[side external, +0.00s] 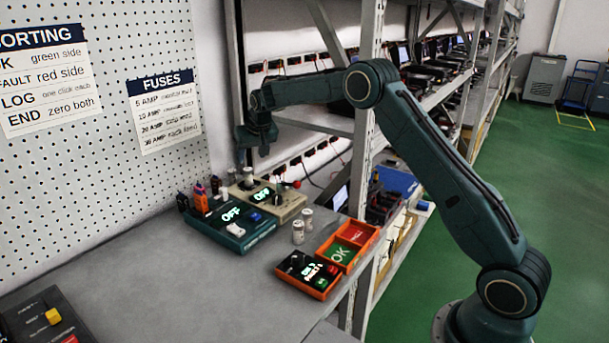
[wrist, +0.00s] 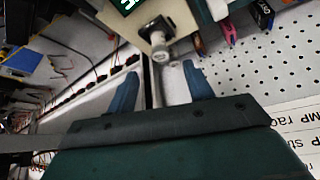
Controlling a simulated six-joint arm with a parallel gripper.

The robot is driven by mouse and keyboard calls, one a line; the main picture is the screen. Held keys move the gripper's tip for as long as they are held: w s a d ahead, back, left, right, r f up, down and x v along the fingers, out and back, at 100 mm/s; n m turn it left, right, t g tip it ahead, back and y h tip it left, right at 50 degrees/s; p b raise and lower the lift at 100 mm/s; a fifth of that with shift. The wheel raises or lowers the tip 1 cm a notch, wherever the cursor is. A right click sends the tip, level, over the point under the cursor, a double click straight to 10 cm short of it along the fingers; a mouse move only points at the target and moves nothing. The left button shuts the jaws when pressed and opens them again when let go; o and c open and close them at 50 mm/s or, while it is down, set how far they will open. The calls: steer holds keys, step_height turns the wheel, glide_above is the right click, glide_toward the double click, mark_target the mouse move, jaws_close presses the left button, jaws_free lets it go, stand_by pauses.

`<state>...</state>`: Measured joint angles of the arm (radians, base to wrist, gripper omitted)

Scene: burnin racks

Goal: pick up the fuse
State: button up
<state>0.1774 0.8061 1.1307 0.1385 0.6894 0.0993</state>
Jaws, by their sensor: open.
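A small pale cylinder, which looks like a fuse (side external: 248,177), stands upright on the beige device (side external: 285,207) at the back of the bench. In the wrist view a grey-white cylinder (wrist: 158,42) with a rounded end shows on the beige device (wrist: 178,17), just beyond the fingertips. Two more pale cylinders stand on the bench, a nearer one (side external: 298,232) and a farther one (side external: 308,218). My gripper (side external: 254,146) hangs above the beige device. It is open and empty in the wrist view (wrist: 162,85), with its two blue-grey fingers apart and clear of the cylinder.
A teal device (side external: 232,240) reading OFF sits beside the beige one. An orange tray (side external: 368,246) with red and green sides and an orange-framed panel (side external: 308,275) lie at the right edge. A pegboard wall (side external: 110,110) stands behind.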

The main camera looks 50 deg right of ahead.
mark_target(249, 170)
steer(key=shift+x, duration=2.55)
steer(key=shift+x, duration=2.55)
steer(key=shift+s, duration=0.1)
jaws_close()
steer(key=shift+r, duration=5)
